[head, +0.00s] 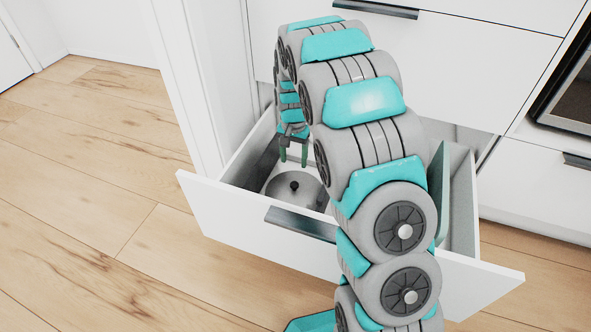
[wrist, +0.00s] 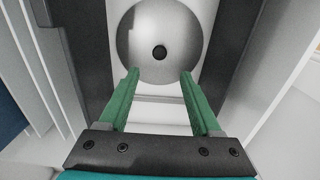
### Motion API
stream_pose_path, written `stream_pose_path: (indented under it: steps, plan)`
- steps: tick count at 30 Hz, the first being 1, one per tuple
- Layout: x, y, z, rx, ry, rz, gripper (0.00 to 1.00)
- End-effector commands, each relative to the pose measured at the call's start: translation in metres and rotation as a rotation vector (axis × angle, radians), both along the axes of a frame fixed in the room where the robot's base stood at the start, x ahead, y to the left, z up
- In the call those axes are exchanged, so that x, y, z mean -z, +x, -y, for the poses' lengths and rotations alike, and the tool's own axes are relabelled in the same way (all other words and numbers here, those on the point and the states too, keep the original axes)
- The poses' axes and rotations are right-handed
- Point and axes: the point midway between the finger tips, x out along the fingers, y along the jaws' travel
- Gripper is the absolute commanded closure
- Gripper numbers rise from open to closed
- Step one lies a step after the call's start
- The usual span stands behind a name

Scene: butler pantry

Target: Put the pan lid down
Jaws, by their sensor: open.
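The pan lid (head: 290,194) is a round grey metal lid with a dark knob on top. It lies knob up inside the open drawer (head: 238,217), at its left side. In the wrist view the lid (wrist: 186,38) is ahead of my gripper (wrist: 159,72), with the knob roughly centred between the two green fingers. My gripper is open and empty. In the head view my gripper (head: 293,153) points down into the drawer, above and a little behind the lid. The lid's right part is hidden by my arm in the head view.
The drawer's dark handle (head: 301,223) is on its front panel. A grey-green upright board (head: 438,195) stands at the drawer's right. White cabinet fronts (head: 480,70) rise behind, with a dark appliance (head: 570,95) at far right. Wooden floor (head: 90,200) at left is clear.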

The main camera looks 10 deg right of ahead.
Motion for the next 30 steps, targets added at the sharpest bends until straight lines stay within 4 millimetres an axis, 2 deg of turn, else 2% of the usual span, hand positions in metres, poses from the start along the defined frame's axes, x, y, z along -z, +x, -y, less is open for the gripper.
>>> stream_pose_path:
  steps: [7, 11, 14, 19, 24, 30]
  plan:
    - [-0.015, -0.006, 0.001, -0.007, -0.001, -0.002, 0.35]
    - [-0.036, -0.028, 0.002, -0.037, -0.005, -0.009, 0.35]
    - [-0.061, -0.055, 0.004, -0.076, -0.008, -0.017, 0.35]
    - [-0.098, -0.111, 0.006, -0.150, -0.006, -0.041, 0.35]
    - [-0.126, -0.170, 0.006, -0.228, 0.000, -0.063, 0.35]
    - [-0.150, -0.244, 0.004, -0.326, 0.012, -0.093, 0.35]
